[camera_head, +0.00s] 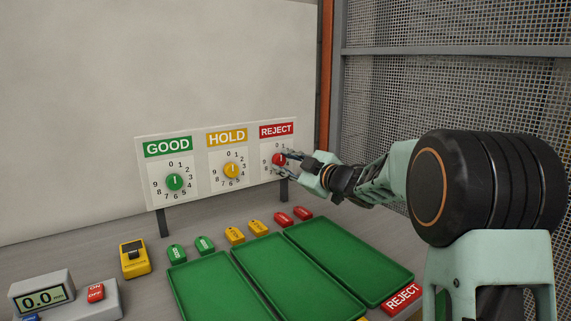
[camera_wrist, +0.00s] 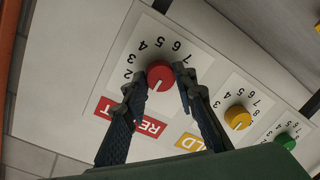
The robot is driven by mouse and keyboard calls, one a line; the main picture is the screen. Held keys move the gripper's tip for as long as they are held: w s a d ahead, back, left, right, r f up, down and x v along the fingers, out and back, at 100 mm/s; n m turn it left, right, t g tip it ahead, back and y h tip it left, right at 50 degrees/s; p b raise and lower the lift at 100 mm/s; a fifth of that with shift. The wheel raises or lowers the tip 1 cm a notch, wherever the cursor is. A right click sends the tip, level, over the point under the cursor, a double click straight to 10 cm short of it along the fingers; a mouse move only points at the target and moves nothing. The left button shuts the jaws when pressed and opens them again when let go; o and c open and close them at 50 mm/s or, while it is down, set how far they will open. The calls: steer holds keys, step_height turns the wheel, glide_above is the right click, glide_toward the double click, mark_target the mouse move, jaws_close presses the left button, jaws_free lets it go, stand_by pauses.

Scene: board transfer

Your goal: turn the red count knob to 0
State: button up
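The red count knob (camera_head: 278,160) is on the REJECT dial at the right end of the white panel. It is also in the wrist view (camera_wrist: 160,75), its white pointer line aimed down toward the red REJECT label. The exact digit it points at is hidden by a finger. My gripper (camera_head: 285,164) is at this knob. In the wrist view my gripper (camera_wrist: 160,82) has its fingers apart, one on each side of the knob. A small gap shows at the left finger; I cannot tell whether the right finger touches.
The yellow HOLD knob (camera_head: 231,171) and green GOOD knob (camera_head: 174,182) sit beside it on the panel (camera_head: 200,189). Below are green trays (camera_head: 345,255), several coloured tags (camera_head: 235,235), a yellow device (camera_head: 134,260) and a scale display (camera_head: 43,298). A mesh fence (camera_head: 400,100) stands at right.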

steer(key=o, duration=0.4)
steer(key=shift+o, duration=0.2)
steer(key=v, duration=1.2)
